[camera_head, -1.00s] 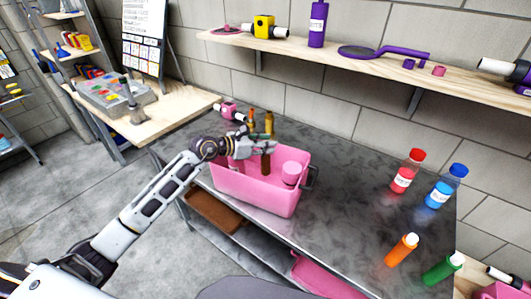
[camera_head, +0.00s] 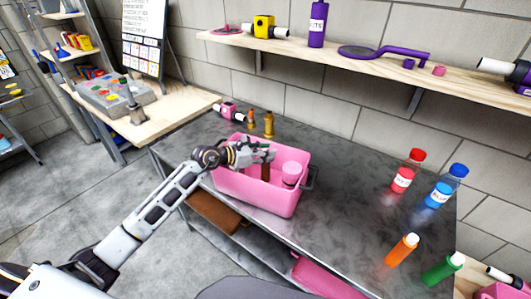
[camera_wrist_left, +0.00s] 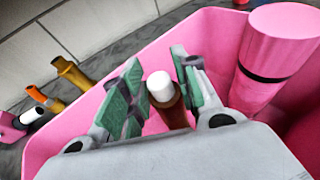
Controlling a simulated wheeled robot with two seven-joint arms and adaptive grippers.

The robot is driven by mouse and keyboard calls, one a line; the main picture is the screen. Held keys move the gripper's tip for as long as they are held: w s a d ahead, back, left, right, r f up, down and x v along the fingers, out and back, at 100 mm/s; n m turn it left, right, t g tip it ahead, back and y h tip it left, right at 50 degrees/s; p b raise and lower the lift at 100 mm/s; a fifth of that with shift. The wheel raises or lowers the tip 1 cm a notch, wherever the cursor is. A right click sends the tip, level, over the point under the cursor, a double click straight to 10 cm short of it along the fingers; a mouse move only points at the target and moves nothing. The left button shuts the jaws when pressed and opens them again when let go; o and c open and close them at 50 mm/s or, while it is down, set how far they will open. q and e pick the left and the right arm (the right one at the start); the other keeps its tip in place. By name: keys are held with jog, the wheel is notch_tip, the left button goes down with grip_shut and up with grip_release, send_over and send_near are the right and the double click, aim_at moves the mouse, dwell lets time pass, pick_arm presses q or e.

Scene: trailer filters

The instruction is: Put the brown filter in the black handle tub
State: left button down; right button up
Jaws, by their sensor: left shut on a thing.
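The pink tub (camera_head: 250,194) with a black handle (camera_head: 312,178) at its right end stands on the grey metal table. My left gripper (camera_head: 268,150) is over the tub's opening and shut on the brown filter (camera_head: 265,171). The filter is upright with its lower part down inside the tub; its base is hidden by the front wall. In the left wrist view the filter's white top (camera_wrist_left: 160,86) shows between the green-padded fingers. A pink cylinder (camera_head: 291,173) stands inside the tub on the right. My right gripper is not in view.
Red (camera_head: 407,171), blue (camera_head: 445,186), orange (camera_head: 401,250) and green (camera_head: 442,269) bottles stand at the right. The table between is clear. A wooden shelf (camera_head: 380,66) runs above.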

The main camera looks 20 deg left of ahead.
pick_arm(q)
jog(key=shift+f, duration=0.15)
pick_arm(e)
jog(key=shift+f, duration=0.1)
pick_arm(q)
jog(key=c, duration=1.3)
grip_release()
jog(key=shift+c, duration=0.2)
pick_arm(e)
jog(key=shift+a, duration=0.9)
pick_arm(q)
jog(key=shift+r, duration=0.2)
jog(key=b+v, duration=0.1)
jog(key=v, duration=1.1)
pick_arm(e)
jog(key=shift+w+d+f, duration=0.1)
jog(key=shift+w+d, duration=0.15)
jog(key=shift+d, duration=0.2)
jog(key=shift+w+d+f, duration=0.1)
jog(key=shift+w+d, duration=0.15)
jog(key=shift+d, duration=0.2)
